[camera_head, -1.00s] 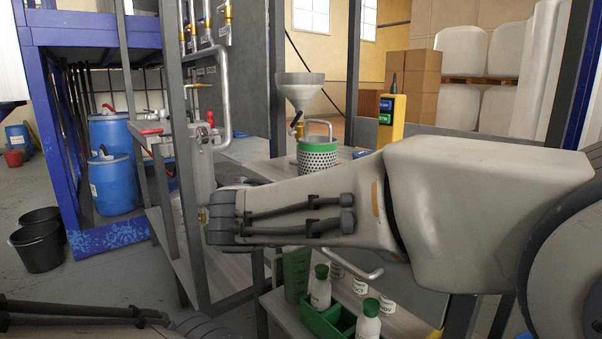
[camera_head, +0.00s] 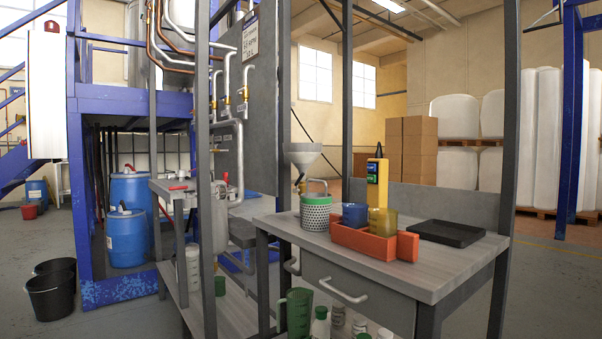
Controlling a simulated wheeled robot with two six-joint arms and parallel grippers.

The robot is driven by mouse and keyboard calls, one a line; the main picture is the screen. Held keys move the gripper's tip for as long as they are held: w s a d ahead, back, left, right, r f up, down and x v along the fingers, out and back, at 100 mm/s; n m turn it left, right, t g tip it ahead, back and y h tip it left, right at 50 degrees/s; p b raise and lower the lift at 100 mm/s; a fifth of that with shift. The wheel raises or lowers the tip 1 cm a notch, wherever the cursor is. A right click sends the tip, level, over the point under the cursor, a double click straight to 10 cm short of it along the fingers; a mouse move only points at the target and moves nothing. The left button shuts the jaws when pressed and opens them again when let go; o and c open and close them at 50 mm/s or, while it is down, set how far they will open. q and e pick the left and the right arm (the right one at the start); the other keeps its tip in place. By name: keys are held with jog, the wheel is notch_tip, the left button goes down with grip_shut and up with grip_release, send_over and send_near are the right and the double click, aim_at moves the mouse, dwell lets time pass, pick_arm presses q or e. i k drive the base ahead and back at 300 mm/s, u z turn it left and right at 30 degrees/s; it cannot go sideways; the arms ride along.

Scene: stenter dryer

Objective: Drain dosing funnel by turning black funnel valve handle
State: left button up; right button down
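The dosing funnel (camera_head: 303,154) is a pale grey cone above the back left of the workbench. Below its outlet is a small brass-coloured valve (camera_head: 300,184); its handle is too small to make out clearly. A perforated metal basket (camera_head: 316,214) with a green rim and a raised handle stands on the bench just below and right of the valve. I cannot tell whether it is directly under the outlet. Any liquid in the funnel is hidden. Neither of my grippers is in view.
On the workbench (camera_head: 440,270) are an orange-red tray (camera_head: 362,242) with blue and yellow cups, and a flat black tray (camera_head: 446,233). A yellow button box (camera_head: 377,182) stands behind. Grey posts rise around the bench. Bottles and a green jug (camera_head: 299,312) sit below.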

aim_at(295, 190)
jog(key=u, duration=0.85)
jog(key=i, duration=0.7)
